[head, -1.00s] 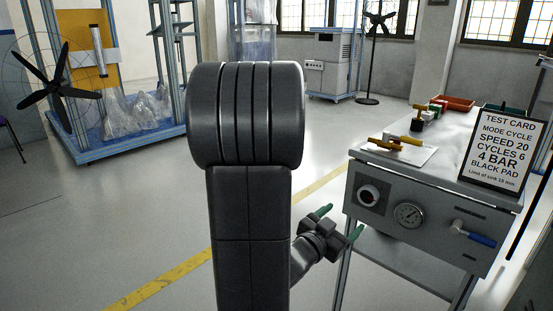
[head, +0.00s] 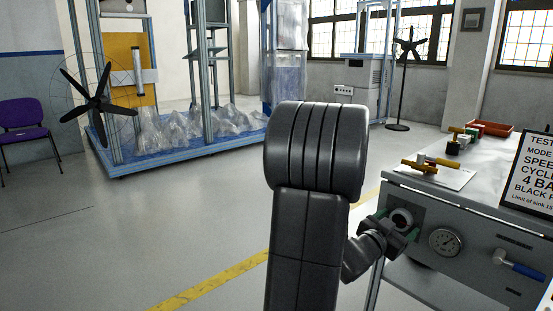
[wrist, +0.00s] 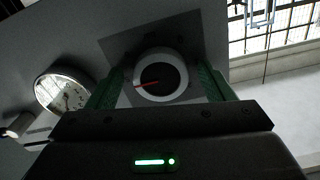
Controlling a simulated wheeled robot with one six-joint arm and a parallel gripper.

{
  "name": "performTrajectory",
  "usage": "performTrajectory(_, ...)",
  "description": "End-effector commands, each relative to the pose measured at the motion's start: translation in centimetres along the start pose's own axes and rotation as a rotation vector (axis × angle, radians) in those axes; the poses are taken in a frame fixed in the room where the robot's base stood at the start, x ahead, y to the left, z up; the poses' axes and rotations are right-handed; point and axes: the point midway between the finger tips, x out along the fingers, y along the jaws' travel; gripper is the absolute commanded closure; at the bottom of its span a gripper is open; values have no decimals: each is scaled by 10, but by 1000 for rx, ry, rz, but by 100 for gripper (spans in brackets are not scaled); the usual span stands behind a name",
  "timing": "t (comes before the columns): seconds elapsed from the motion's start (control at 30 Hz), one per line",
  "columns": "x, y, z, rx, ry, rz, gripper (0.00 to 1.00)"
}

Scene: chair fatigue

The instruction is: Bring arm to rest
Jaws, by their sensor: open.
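My arm rises in front of the head camera, and my gripper (head: 392,228) is at the front of the bench panel, by the round dial knob (head: 402,217). In the wrist view my gripper (wrist: 160,88) has its green fingers spread, one on each side of the knob (wrist: 160,76). The knob has a white ring, a dark face and a red pointer. I cannot tell whether the fingers touch it. The jaws are open and hold nothing.
The bench panel also carries a gauge (head: 445,242) and a blue-handled lever (head: 520,264). A fan (head: 97,103) and purple chair (head: 24,127) are at left. The floor left of my arm is clear.

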Motion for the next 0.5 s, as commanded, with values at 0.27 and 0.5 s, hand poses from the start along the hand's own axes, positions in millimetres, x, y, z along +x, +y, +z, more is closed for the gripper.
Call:
performTrajectory(0.27,-5,-1,0,2,-1,-1,25)
performTrajectory(0.5,-42,-2,-2,3,-3,-4,25)
